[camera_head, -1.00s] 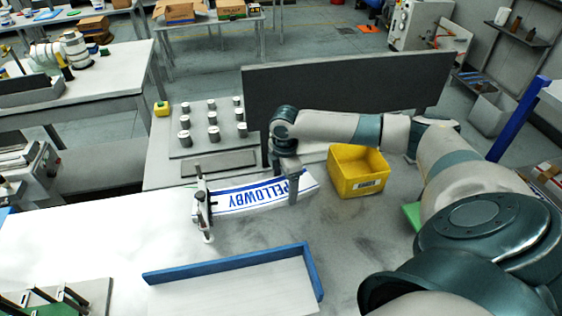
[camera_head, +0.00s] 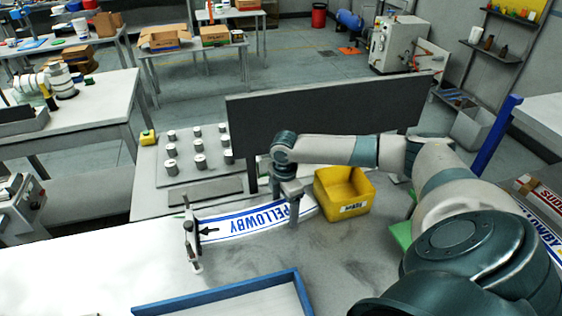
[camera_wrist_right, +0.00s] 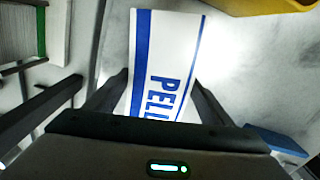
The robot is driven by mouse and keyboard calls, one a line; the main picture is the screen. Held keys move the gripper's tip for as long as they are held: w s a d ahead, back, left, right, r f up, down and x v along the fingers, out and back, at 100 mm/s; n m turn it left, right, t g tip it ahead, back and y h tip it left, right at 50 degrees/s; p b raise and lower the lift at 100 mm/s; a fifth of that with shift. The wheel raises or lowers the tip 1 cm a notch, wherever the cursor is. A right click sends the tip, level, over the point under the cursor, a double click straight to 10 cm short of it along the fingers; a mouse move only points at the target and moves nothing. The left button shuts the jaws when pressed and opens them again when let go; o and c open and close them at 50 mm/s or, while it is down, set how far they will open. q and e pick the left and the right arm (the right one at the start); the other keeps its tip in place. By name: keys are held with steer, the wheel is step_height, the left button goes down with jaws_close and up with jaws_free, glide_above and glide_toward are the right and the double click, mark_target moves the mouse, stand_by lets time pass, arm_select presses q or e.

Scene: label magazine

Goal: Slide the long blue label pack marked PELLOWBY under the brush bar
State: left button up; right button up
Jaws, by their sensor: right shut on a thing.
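I cannot tell how far that end reaches under the bar. My right gripper (camera_head: 290,196) is shut on the pack near its right end. My left gripper is not in view.
A yellow bin (camera_head: 343,194) stands just right of the pack. A dark upright panel (camera_head: 330,112) and a board of metal cylinders (camera_head: 186,160) are behind it. A blue-edged tray (camera_head: 240,292) lies in front. More label packs (camera_head: 545,205) sit at the far right.

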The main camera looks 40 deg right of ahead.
steer(key=shift+s+d, duration=0.25)
steer(key=shift+d, duration=0.25)
steer(key=shift+s+d, duration=0.2)
steer(key=shift+d, duration=0.35)
steer(key=o, duration=1.6)
steer(key=shift+o, duration=0.2)
steer(key=shift+r, duration=0.8)
step_height(320, 180, up, 16)
steer(key=b, duration=0.4)
steer(key=shift+f, duration=0.1)
